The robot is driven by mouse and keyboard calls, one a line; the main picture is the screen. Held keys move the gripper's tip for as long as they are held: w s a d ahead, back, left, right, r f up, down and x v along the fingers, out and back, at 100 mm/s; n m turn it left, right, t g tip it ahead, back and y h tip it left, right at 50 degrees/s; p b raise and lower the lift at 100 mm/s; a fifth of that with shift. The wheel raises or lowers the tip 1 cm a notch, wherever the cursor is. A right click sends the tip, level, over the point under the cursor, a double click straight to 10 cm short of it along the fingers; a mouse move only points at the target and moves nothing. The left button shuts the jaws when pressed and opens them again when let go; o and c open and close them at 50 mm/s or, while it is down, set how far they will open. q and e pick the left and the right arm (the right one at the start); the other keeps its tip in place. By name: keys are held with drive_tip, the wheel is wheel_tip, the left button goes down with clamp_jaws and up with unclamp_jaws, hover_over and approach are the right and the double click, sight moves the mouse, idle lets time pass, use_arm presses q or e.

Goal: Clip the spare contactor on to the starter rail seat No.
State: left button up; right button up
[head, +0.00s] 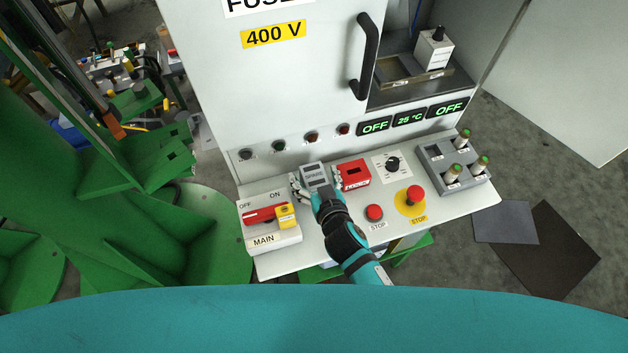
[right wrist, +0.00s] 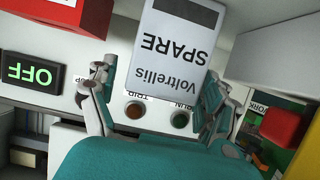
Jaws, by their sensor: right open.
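The spare contactor (head: 314,174), a pale grey block labelled SPARE, stands on the sloping control desk. In the right wrist view the spare contactor (right wrist: 178,45) shows large, with its print upside down. My right gripper (head: 317,185) is open, with one finger on either side of the block. In the right wrist view gaps seem to show between my right gripper's fingers (right wrist: 158,85) and the block. I cannot tell which part is the rail seat. My left gripper is not in view.
A red box (head: 353,175) sits close right of the spare contactor. The MAIN switch (head: 268,220) is to its left. Stop buttons (head: 414,195), a dial (head: 392,163) and a grey fuse holder (head: 428,155) lie right. The cabinet door handle (head: 364,60) juts out above.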

drive_tip(key=shift+w+a+f, duration=0.1)
drive_tip(key=shift+w+f, duration=0.05)
drive_tip(key=shift+w, duration=0.2)
drive_tip(key=shift+c, duration=0.3)
drive_tip(key=c, duration=1.3)
drive_tip(key=shift+c, duration=0.9)
